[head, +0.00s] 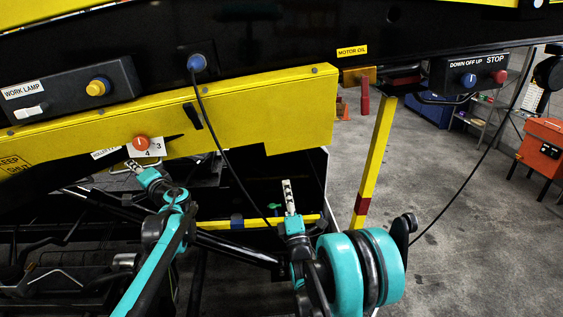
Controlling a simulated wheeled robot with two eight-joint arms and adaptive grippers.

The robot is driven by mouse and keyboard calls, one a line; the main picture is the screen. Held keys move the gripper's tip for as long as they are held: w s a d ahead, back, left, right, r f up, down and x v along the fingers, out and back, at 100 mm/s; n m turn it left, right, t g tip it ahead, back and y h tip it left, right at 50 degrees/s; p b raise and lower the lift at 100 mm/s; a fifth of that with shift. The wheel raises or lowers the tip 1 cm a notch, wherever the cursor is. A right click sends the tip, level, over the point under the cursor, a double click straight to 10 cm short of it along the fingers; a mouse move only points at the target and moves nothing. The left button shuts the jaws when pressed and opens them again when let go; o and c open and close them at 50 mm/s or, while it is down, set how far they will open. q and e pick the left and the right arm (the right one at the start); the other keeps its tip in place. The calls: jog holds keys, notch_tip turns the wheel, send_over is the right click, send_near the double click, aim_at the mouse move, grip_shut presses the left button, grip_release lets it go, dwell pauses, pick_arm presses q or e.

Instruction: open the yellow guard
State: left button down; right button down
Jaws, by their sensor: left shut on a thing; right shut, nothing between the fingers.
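The yellow guard (255,108) is a long yellow panel running across the left and middle of the head view below the black beam. A black latch-like piece (193,116) is on its face. My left gripper (133,166) is shut at its lower edge, below the orange knob, on what looks like a thin metal handle (117,167); the exact contact is too small to make out. My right gripper (288,196) is shut and empty, pointing up in front of the dark opening below the guard, apart from it.
A work lamp box (65,92) and a blue plug (197,63) with a hanging black cable are above the guard. An orange knob (141,143) sits on a numbered plate. A yellow post (376,155) and a control box (468,75) are right. Grey floor (460,220) is open there.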

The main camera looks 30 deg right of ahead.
aim_at(280, 153)
jog(key=x, duration=1)
jog(key=shift+w+r, duration=0.15)
jog(key=shift+w, duration=0.05)
pick_arm(q)
jog(key=shift+w+f, duration=0.1)
pick_arm(e)
jog(key=shift+w+d+r+t, duration=0.15)
jog(key=shift+w+d+t, duration=0.05)
jog(key=shift+w, duration=0.25)
jog(key=shift+w+d+r+t, duration=0.15)
jog(key=shift+w+t, duration=0.05)
jog(key=shift+w, duration=0.25)
pick_arm(q)
jog(key=c, duration=1.6)
grip_release()
pick_arm(e)
jog(key=shift+s, duration=0.1)
pick_arm(q)
jog(key=shift+o, duration=0.2)
